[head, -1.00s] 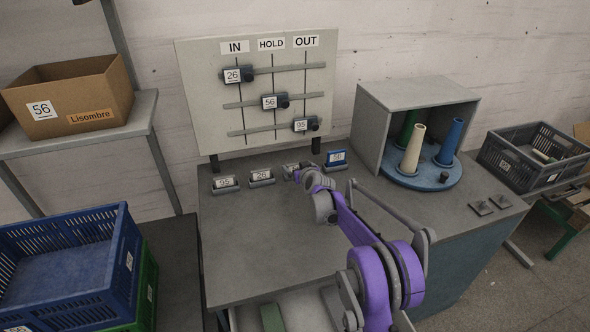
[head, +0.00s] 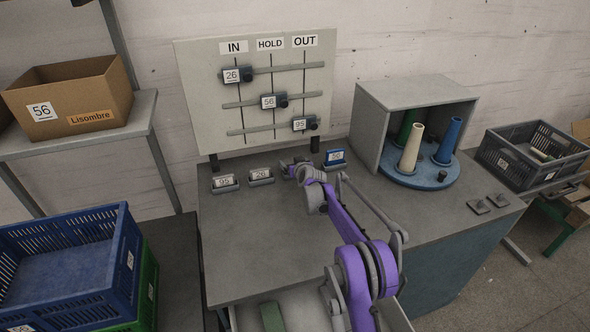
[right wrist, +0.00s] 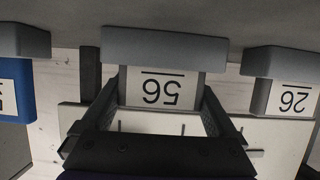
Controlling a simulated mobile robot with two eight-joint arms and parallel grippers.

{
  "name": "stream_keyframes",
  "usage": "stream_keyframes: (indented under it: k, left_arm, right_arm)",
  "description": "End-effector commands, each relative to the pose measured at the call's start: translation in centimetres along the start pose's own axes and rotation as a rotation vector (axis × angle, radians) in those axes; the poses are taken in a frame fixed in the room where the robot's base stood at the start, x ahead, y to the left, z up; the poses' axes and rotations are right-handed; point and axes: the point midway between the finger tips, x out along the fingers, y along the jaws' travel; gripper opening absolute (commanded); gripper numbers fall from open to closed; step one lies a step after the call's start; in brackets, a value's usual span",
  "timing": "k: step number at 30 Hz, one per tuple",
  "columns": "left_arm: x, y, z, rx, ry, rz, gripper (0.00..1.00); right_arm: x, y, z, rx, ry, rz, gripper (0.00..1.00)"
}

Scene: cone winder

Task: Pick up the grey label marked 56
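The grey label marked 56 (right wrist: 161,89) stands on the desk and shows upside down in the right wrist view. The two dark fingers of my right gripper (right wrist: 162,110) lie on either side of it, their tips close to its side edges. I cannot tell whether they press on it. In the head view my right gripper (head: 298,170) is low at the desk and hides this label. My left gripper is not in view.
A grey label 26 (head: 260,175) and a grey label 95 (head: 224,182) stand to the left, and a blue label (head: 335,157) to the right. The board (head: 200,110) rises behind. The cone stand (head: 420,178) is further right. The front left desk is clear.

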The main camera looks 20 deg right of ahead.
Motion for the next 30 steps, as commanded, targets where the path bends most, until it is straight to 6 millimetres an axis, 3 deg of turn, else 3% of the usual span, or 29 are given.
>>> stream_keyframes:
  k: [1, 7, 20, 26, 30]
  left_arm:
    - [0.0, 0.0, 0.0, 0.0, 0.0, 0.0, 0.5]
    - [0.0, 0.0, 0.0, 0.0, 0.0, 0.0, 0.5]
    - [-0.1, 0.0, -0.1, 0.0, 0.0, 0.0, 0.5]
    - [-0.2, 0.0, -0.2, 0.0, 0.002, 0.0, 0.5]
    - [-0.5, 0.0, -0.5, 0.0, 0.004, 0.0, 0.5]
  right_arm:
    - [0.0, 0.0, 0.0, 0.0, 0.0, 0.0, 0.73]
    - [0.0, 0.0, 0.0, 0.0, 0.0, 0.0, 0.39]
    - [-0.5, 0.0, -1.2, 0.0, 0.0, 0.0, 0.39]
    - [-1.9, 0.0, -4.7, 0.0, 0.001, 0.0, 0.39]
    - [-3.6, 0.0, -8.5, 0.0, 0.001, 0.001, 0.39]
